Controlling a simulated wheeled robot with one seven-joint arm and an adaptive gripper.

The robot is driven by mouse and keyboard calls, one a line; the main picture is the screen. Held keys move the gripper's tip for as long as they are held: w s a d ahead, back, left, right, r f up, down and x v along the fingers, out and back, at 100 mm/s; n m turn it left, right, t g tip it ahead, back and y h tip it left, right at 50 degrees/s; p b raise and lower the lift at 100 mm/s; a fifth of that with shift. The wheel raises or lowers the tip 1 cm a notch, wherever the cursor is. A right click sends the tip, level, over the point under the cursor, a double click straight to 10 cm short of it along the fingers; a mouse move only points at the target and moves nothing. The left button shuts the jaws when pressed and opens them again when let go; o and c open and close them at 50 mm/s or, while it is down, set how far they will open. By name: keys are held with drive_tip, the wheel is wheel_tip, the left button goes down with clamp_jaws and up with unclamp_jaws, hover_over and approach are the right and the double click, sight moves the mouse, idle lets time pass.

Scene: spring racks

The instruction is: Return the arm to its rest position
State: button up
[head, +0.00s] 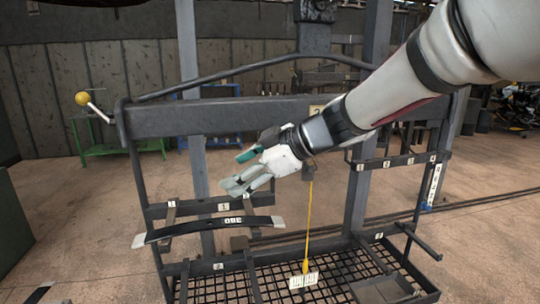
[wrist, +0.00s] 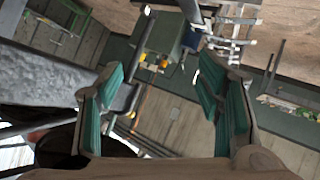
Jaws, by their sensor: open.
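My arm reaches in from the upper right of the head view. My gripper (head: 246,170) is in front of the rack's dark upper beam, with its fingers pointing down to the left. In the wrist view my gripper (wrist: 165,100) shows its two green-padded fingers well apart, with nothing between them. A dark leaf spring (head: 205,230) with light ends and white lettering lies across the rack's left arms, below my gripper and apart from it.
The dark metal rack (head: 160,119) stands close around my gripper, with uprights and side arms. A yellow cord (head: 309,215) hangs down to a white tag above the mesh tray (head: 270,281). A yellow ball-ended lever (head: 82,98) sticks out left. A green table (head: 122,148) stands behind.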

drive_tip(key=w+d+r+m+t+h, duration=0.3)
drive_tip(key=w+d+r+m+t, duration=0.15)
drive_tip(key=d+r+t, duration=0.35)
drive_tip(key=s+d+m+h, duration=0.3)
drive_tip(key=d+m, duration=0.1)
drive_tip(key=d, duration=0.3)
drive_tip(key=s+d+m+h, duration=0.2)
drive_tip(key=d+m+h, duration=0.2)
drive_tip(key=d, duration=0.3)
drive_tip(key=s+d+f+m+g+h+b, duration=0.1)
drive_tip(key=s+d+f+m+g+h, duration=0.35)
drive_tip(key=s, duration=0.75)
drive_tip(key=s+a+f+m+g+y, duration=0.1)
drive_tip(key=s+f+g+y, duration=0.2)
drive_tip(key=s+f, duration=0.6)
drive_tip(key=s+y, duration=0.1)
drive_tip(key=s, duration=0.2)
drive_tip(key=shift+a+f+b, duration=0.25)
drive_tip(key=shift+a+b, duration=0.05)
